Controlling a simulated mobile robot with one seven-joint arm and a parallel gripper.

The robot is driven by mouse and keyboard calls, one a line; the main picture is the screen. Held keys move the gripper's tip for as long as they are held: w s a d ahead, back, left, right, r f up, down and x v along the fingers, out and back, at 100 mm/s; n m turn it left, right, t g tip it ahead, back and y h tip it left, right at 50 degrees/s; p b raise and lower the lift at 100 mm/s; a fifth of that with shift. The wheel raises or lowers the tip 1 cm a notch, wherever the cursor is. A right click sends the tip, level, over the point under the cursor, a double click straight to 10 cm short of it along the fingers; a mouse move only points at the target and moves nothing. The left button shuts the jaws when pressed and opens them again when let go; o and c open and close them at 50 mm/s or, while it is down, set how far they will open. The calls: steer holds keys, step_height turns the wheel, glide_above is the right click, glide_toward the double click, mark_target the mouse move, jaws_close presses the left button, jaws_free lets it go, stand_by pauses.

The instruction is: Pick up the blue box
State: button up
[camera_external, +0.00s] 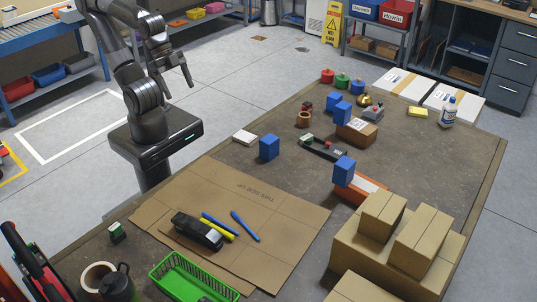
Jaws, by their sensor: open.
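Several blue boxes are on the table. One blue box (269,147) stands alone near the table's robot-side edge. Another blue box (344,171) appears to rest on an orange box (366,190) at the right. A third blue box (342,111) is near or on a cardboard box (357,131), and a further small blue box (357,87) is behind it. My gripper (180,86) is open and empty, raised in the air to the left of the table, well apart from all the blue boxes.
The brown table (435,165) also holds stacked cardboard boxes (400,240) at the front right. Flat cardboard (285,205) with pens and a black tool lies left of centre. A green basket (190,280) is at the front.

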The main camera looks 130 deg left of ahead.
steer(key=shift+o, duration=0.4)
steer(key=w+a+r, duration=0.2)
steer(key=w+a, duration=0.2)
steer(key=w, duration=0.3)
steer(key=w+a+r, duration=0.2)
steer(key=w+a, duration=0.2)
steer(key=w, duration=0.3)
steer(key=t, duration=0.1)
glide_above(340, 103)
steer(key=s, duration=0.4)
step_height(340, 103, down, 18)
steer(key=x, duration=0.5)
steer(key=shift+w+f, duration=0.1)
steer(key=shift+w, duration=0.25)
steer(key=x, duration=0.5)
steer(key=shift+s+d+f, duration=0.1)
steer(key=shift+d+f, duration=0.05)
steer(key=shift+d, duration=0.05)
